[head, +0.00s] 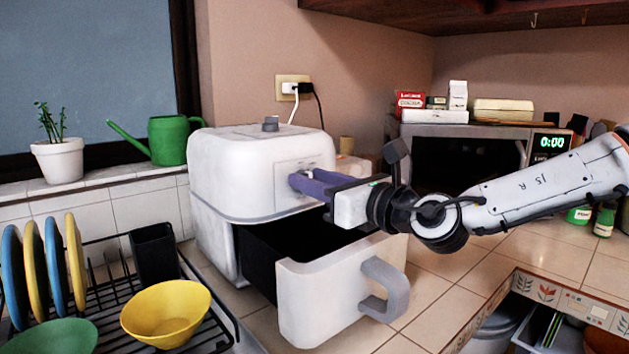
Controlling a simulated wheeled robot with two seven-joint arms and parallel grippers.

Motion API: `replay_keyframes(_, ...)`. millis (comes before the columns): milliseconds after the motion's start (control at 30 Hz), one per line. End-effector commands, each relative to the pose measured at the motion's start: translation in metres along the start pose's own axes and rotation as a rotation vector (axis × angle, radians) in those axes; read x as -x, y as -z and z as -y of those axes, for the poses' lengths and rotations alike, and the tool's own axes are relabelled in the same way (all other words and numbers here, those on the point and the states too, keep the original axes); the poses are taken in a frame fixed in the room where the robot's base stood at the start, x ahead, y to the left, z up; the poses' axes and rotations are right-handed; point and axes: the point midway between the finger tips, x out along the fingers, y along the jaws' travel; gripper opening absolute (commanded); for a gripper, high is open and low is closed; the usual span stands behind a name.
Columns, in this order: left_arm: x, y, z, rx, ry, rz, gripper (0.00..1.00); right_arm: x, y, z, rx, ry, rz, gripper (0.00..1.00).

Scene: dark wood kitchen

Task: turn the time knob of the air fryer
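The white air fryer (262,160) stands on the tiled counter with its drawer (325,300) pulled out by the grey handle. A small grey knob (270,124) sits on its top. A square panel (296,167) is on its upper front. My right gripper (298,182) reaches in from the right, with its purple fingertips at this panel. The fingers cover the lower part of the panel, so any knob there is hidden. I cannot tell whether they are open, shut or touching it. My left gripper is not in view.
The open drawer juts out below my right gripper. A dish rack (205,335) with plates and a yellow bowl (165,312) stands at the lower left. A microwave (408,160) is behind my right arm. A green watering can (168,140) stands on the sill.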

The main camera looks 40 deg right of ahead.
Motion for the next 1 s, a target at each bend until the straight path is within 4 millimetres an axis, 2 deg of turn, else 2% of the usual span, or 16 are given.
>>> replay_keyframes(33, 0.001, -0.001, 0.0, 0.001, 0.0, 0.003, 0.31, 0.0, 0.0, 0.0, 0.0, -0.001, 0.0, 0.18)
replay_keyframes(100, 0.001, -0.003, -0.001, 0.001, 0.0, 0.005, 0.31, 0.0, 0.0, 0.0, 0.0, -0.001, 0.0, 0.1)
replay_keyframes(467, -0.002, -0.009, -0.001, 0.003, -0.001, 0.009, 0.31, 0.0, 0.001, 0.0, -0.074, -0.001, 0.001, 0.1)
replay_keyframes(1000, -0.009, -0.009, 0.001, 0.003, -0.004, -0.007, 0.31, 0.0, 0.002, 0.005, -0.506, 0.0, 0.001, 0.1)
